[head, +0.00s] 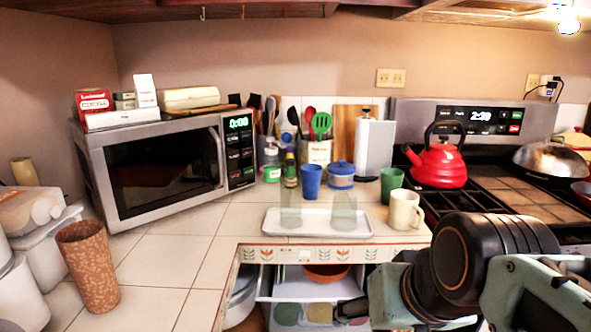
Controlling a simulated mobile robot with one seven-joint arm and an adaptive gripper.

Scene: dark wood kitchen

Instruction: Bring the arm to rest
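My arm comes in from the lower right, with pale green and black links in front of the stove and the counter's front edge. My gripper (350,311) appears to be the small dark part at the arm's left end, low in the picture in front of the open drawer area. Its fingers are too dark and small to tell whether they are open or shut. I see nothing clearly held in it.
A drawer (265,285) stands open below the counter, with an orange bowl (327,272) in it. A white tray (318,229) with two clear glasses, a cream mug (405,210) and a green cup (391,184) stand near the counter edge. A red kettle (438,165) is on the stove.

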